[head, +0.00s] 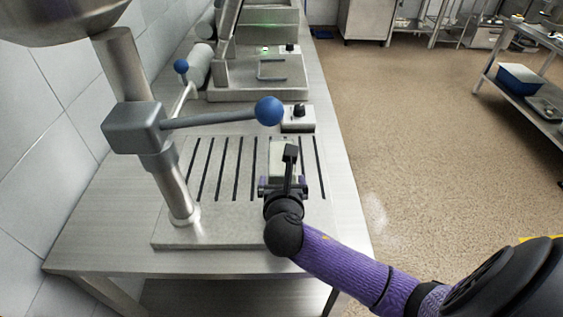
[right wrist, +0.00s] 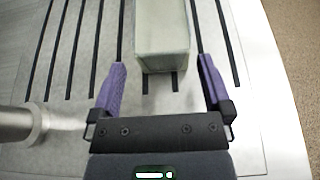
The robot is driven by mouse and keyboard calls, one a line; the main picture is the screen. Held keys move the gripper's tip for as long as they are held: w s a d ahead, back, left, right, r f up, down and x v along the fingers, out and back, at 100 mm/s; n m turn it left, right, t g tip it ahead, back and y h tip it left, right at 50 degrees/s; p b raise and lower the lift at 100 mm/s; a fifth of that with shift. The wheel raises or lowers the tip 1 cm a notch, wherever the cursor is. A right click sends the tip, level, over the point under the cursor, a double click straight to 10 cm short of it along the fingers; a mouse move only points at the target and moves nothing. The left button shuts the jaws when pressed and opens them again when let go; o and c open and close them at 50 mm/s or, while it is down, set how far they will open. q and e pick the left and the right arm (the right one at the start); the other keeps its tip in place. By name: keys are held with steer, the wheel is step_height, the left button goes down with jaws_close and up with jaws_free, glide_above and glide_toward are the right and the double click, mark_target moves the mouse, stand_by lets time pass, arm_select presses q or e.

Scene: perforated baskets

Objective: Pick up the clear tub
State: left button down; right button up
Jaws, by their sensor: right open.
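The clear tub, a pale, greenish-grey box (right wrist: 162,32), stands on the slotted metal plate in the right wrist view. In the head view it shows in part (head: 276,150) behind my right gripper (head: 284,184), which hides much of it. My right gripper is open, and in the right wrist view its two purple fingers (right wrist: 161,72) point toward the tub's near end, one to each side. The fingers do not touch the tub. I cannot tell what is inside it. My left gripper is out of view.
The slotted plate (head: 205,238) lies on a steel table beneath a column with a blue-knobbed lever (head: 268,110), left of my right arm. A small box with a black knob (head: 298,118) stands behind the tub. Another machine (head: 260,80) stands farther back. Open floor lies right.

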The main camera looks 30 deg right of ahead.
mark_target(283, 177)
steer(key=b+x, duration=0.1)
steer(key=x, duration=0.1)
steer(key=b+x, duration=0.1)
steer(key=x, duration=0.2)
steer(key=shift+s+f+b, duration=0.1)
steer(key=shift+f+b, duration=0.2)
steer(key=shift+f, duration=0.1)
steer(key=shift+w+d, duration=0.2)
steer(key=shift+w, duration=0.05)
